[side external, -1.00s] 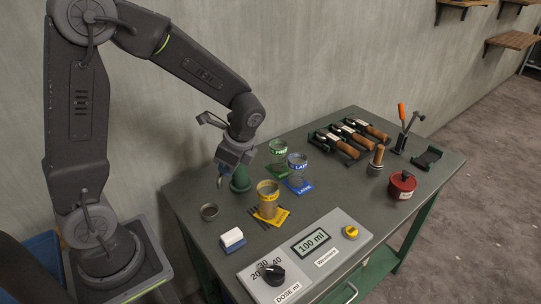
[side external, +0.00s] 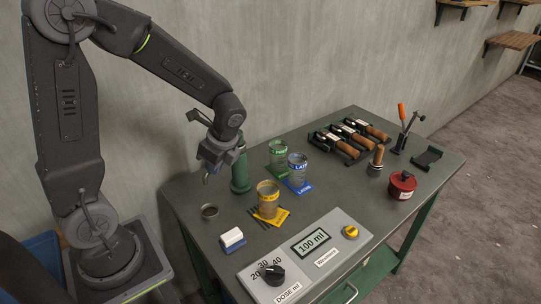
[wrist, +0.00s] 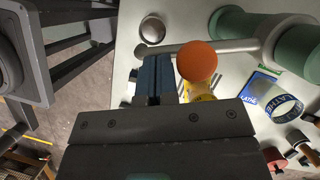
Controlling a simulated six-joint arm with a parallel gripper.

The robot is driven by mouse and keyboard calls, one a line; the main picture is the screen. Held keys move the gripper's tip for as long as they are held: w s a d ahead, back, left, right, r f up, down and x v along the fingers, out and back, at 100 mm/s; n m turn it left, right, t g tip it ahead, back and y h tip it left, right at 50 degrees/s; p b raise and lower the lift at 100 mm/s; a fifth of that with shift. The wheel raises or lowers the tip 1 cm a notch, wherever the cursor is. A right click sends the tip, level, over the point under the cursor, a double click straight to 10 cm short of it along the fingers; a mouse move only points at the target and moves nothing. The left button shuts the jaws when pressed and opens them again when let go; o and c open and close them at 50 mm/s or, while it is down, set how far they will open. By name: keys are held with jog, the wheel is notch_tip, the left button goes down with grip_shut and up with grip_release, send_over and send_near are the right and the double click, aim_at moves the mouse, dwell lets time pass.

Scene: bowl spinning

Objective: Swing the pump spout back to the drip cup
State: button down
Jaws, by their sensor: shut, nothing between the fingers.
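The green pump (side external: 240,176) stands upright behind my gripper in the side view, its top partly hidden. In the wrist view its grey spout (wrist: 233,46) runs left from the green body (wrist: 232,22), and its outer end lies close to the drip cup (wrist: 152,28). The drip cup (side external: 209,211), small, round and metallic, sits on the table below and in front of my gripper. An orange round knob (wrist: 197,61) appears over the spout. My gripper (side external: 206,180) is shut and empty. Its fingers (wrist: 155,64) are beside the spout; I cannot tell whether they touch it.
Jars with yellow (side external: 268,198), green (side external: 278,153) and blue (side external: 298,169) labels stand right of the pump. A white-topped block (side external: 232,238) and a dose panel (side external: 305,250) are in front. Tools and a red pot (side external: 402,185) stand farther right.

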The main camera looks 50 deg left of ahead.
jog(key=w+d+r, duration=0.2)
jog(key=d+r, duration=0.5)
jog(key=r, duration=0.2)
jog(key=shift+w+r, duration=0.15)
jog(key=shift+w, duration=0.25)
jog(key=s+d+r+n+t+h, duration=0.4)
jog(key=s+n+t, duration=0.3)
jog(key=s+n, duration=0.4)
jog(key=shift+d+r+n, duration=0.55)
jog(key=shift+d+n, duration=0.05)
jog(key=shift+n, duration=0.4)
